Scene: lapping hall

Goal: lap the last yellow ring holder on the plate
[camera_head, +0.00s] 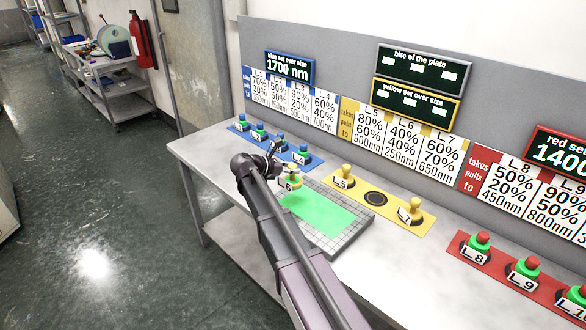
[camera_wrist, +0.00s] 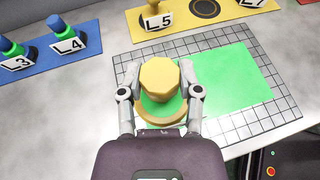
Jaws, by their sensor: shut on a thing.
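My gripper (camera_head: 290,174) is shut on the yellow ring holder marked L6 (camera_head: 288,186), whose yellow knob (camera_wrist: 160,77) sits between the two fingers in the wrist view. Green shows below the knob. The holder is over the left part of the lapping plate, whose gridded grey edge (camera_head: 346,238) surrounds a bright green area (camera_head: 318,212). I cannot tell whether the holder touches the plate. Yellow holders L5 (camera_head: 343,177) and L7 (camera_head: 411,211) stand on the yellow mat (camera_head: 391,218), with an empty dark round spot (camera_head: 375,198) between them.
Several blue-topped holders stand on a blue mat (camera_head: 272,147) behind my gripper. Red-topped holders stand on a red mat (camera_head: 506,281) at right. The wall board's blue display (camera_head: 289,68) reads 1700 nm. The yellow display (camera_head: 411,103) shows blank fields. Bare table lies left of the plate.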

